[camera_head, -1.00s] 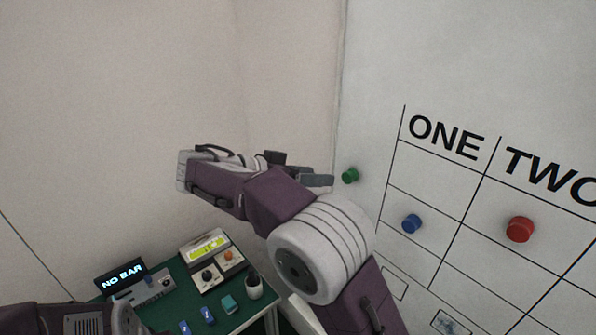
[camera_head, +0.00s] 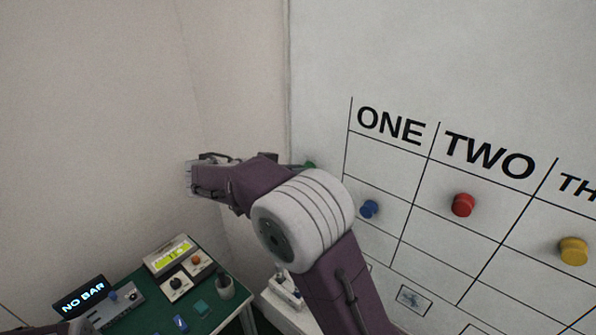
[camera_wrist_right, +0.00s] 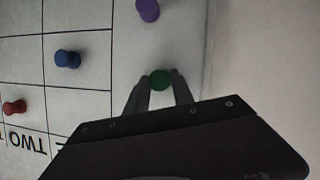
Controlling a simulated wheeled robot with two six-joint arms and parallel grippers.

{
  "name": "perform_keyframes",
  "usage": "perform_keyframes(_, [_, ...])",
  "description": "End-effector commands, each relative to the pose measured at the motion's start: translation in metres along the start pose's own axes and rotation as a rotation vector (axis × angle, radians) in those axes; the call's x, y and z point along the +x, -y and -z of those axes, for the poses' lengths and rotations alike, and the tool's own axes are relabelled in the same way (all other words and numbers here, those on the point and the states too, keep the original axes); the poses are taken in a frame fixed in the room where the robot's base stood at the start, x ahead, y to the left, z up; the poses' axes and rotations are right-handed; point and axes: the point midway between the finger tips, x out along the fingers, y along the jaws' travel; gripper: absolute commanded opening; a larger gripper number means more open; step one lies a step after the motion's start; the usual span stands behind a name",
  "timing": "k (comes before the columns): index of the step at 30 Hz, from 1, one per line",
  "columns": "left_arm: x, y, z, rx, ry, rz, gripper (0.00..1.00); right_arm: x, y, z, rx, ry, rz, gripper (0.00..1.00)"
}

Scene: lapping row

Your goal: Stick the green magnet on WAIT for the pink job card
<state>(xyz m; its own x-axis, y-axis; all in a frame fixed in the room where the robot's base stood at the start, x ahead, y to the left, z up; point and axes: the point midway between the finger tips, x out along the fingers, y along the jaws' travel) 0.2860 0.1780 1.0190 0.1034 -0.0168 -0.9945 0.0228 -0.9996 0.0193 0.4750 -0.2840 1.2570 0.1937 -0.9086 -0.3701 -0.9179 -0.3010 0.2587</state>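The green magnet (camera_head: 310,165) is on the whiteboard (camera_head: 420,60) near its left edge, left of the grid, partly hidden by my right arm in the head view. In the right wrist view, the green magnet (camera_wrist_right: 160,79) shows between the fingertips of my right gripper (camera_wrist_right: 161,80). The fingers are apart, one on each side of it, with a narrow gap visible; contact is unclear. My left gripper is out of view. The word WAIT and a pink job card are not visible.
The board's grid has columns ONE and TWO, with blue (camera_head: 369,209), red (camera_head: 463,205) and yellow (camera_head: 573,251) magnets. A purple magnet (camera_wrist_right: 148,10) shows in the wrist view. A green-topped table (camera_head: 228,300) with devices stands at lower left.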

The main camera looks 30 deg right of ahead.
Motion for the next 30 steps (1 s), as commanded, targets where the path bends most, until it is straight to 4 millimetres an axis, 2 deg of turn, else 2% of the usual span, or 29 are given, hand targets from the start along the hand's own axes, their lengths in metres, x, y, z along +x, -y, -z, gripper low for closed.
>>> perform_keyframes(1, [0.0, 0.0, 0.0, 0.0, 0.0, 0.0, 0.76, 0.0, 0.0, 0.0, 0.0, 0.0, 0.0, 0.05])
perform_keyframes(2, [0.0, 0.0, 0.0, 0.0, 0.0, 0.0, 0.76, 0.0, 0.0, 0.0, 0.0, 0.0, 0.0, 0.0])
perform_keyframes(11, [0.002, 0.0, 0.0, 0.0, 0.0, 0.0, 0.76, -0.004, 0.0, -0.002, 0.0, 0.0, 0.002, 0.0])
perform_keyframes(30, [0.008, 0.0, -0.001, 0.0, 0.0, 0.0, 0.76, -0.025, -0.002, -0.011, 0.0, 0.0, 0.001, 0.0])
